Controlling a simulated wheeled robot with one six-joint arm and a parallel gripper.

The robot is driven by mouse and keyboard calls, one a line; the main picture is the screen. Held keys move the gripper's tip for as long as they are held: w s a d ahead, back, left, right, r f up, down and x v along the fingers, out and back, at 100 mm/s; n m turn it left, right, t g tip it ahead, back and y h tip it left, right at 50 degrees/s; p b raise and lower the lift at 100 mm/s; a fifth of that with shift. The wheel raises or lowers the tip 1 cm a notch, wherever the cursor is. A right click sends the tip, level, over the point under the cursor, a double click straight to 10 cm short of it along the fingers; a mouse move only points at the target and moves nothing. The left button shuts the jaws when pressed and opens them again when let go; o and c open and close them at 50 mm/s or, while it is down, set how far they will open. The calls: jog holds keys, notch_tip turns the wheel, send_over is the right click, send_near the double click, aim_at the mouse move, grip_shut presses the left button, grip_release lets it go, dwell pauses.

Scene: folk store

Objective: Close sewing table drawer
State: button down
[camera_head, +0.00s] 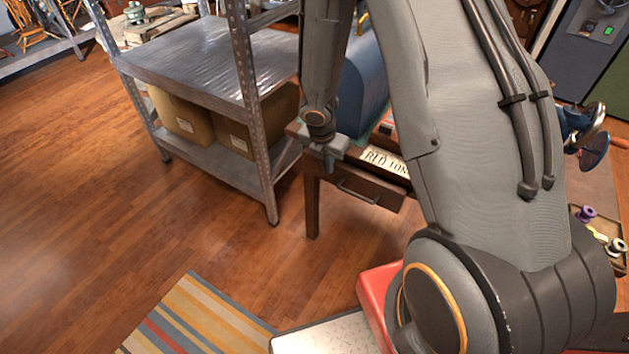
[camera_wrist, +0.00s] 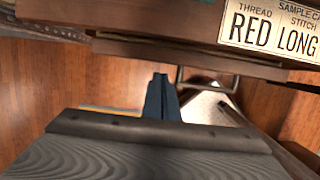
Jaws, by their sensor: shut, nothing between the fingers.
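The sewing table (camera_head: 312,205) is dark brown wood and stands right of the metal shelf. Its drawer (camera_head: 380,190) has a thin metal handle (camera_head: 358,195) and seems to stand out a little from under the tabletop; how far is hard to tell. My gripper (camera_head: 332,158) is at the table's left front corner, close to the drawer's left end. In the wrist view my gripper (camera_wrist: 160,90) shows two dark fingers together, empty, near the drawer's front edge (camera_wrist: 190,56). The handle (camera_wrist: 207,79) shows just right of the fingertips. Contact cannot be told. My arm hides the table's right part.
A paper label (camera_wrist: 270,28) reading "RED LONG" lies at the table's edge. A blue rounded object (camera_head: 360,90) stands on the table. A metal shelf (camera_head: 205,65) with cardboard boxes (camera_head: 182,118) is close on the left. Open wooden floor and a striped rug (camera_head: 205,315) lie in front.

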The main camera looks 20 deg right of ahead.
jog(key=s+a+r+p, duration=0.1)
jog(key=s+a+r, duration=0.2)
jog(key=r, duration=0.6)
jog(key=shift+s+a+r+p, duration=0.15)
jog(key=shift+s+a+p, duration=0.15)
jog(key=shift+a, duration=0.25)
jog(key=c, duration=2.2)
grip_release()
jog(key=shift+r, duration=0.15)
jog(key=o, duration=0.3)
jog(key=shift+s+a, duration=0.1)
jog(key=shift+s, duration=0.15)
jog(key=shift+o, duration=0.3)
jog(key=m+p, duration=0.1)
jog(key=s+f+m+y, duration=0.1)
jog(key=shift+s+a+m+g+p, duration=0.1)
jog(key=shift+a+m+g+p, duration=0.05)
jog(key=shift+m+g+p, duration=0.2)
jog(key=m+p, duration=0.6)
jog(key=m, duration=0.9)
send_near(358, 195)
jog(key=shift+w+d+f+b, duration=0.1)
jog(key=shift+w+f+b, duration=0.05)
jog(key=shift+f, duration=1.05)
jog(key=shift+w+d+f+b, duration=0.1)
jog(key=shift+d+f, duration=0.05)
jog(key=shift+f, duration=1.1)
jog(key=shift+w+d+f+b, duration=0.1)
jog(key=shift+w+f+b, duration=0.05)
jog(key=shift+f, duration=1.05)
